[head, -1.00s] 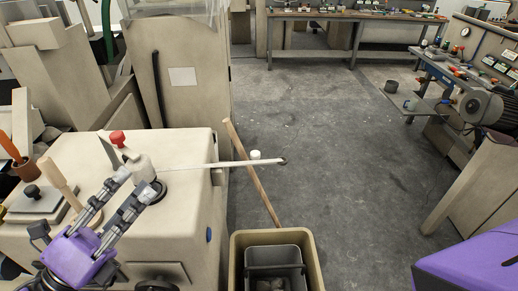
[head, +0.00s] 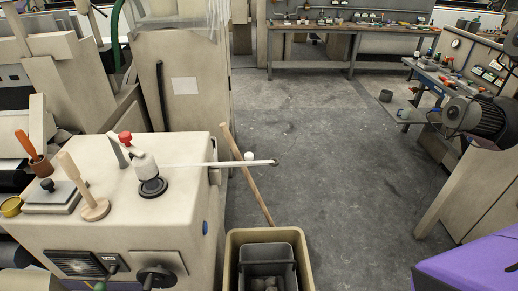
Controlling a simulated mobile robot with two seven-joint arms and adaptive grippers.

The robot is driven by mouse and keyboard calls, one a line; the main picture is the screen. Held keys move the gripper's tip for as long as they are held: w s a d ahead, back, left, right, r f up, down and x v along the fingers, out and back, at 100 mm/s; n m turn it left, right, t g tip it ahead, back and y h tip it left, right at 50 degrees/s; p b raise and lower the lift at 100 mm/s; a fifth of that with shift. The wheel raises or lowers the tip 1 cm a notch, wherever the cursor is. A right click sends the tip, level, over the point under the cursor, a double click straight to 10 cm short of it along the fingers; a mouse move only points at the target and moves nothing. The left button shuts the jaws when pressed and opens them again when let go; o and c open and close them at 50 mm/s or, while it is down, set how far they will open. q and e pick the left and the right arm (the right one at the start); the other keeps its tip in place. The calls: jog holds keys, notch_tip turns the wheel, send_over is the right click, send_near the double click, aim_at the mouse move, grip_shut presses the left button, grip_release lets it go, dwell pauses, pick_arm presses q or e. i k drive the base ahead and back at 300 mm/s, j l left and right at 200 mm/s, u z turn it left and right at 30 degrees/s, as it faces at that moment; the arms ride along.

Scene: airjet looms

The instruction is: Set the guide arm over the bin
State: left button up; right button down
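The guide arm (head: 225,164) is a thin pale rod. It extends right from a white upright fitting on a dark round base (head: 151,187) on top of the beige machine cabinet. A small white knob (head: 249,156) sits near its dark-ended tip, which reaches past the cabinet edge over the floor. The bin (head: 302,249) is a tan open box at the bottom centre with a dark grey bucket (head: 267,251) inside. The tip appears above and beyond the bin in the picture; I cannot tell whether it is directly over it.
A wooden handle (head: 247,175) slants behind the bin and crosses the rod's line. A wooden peg stand (head: 94,207) and a dark-knobbed plate (head: 56,197) sit on the cabinet. Grey floor (head: 340,170) is open to the right.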

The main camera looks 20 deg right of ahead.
aim_at(248, 156)
jog(key=k+l, duration=0.15)
jog(key=k+l+u, duration=0.1)
jog(key=l, duration=0.3)
jog(key=l+u, duration=0.1)
jog(key=l, duration=0.25)
jog(key=k+l+u, duration=0.15)
jog(key=l, duration=0.2)
jog(key=l+u, duration=0.1)
jog(key=l, duration=0.2)
jog(key=l+u, duration=0.35)
jog(key=l, duration=0.75)
jog(key=i+l+u, duration=0.2)
jog(key=i+l, duration=0.15)
jog(key=l, duration=0.25)
jog(key=i+l, duration=0.15)
jog(key=l, duration=0.15)
jog(key=i+l+u, duration=0.15)
jog(key=l, duration=0.2)
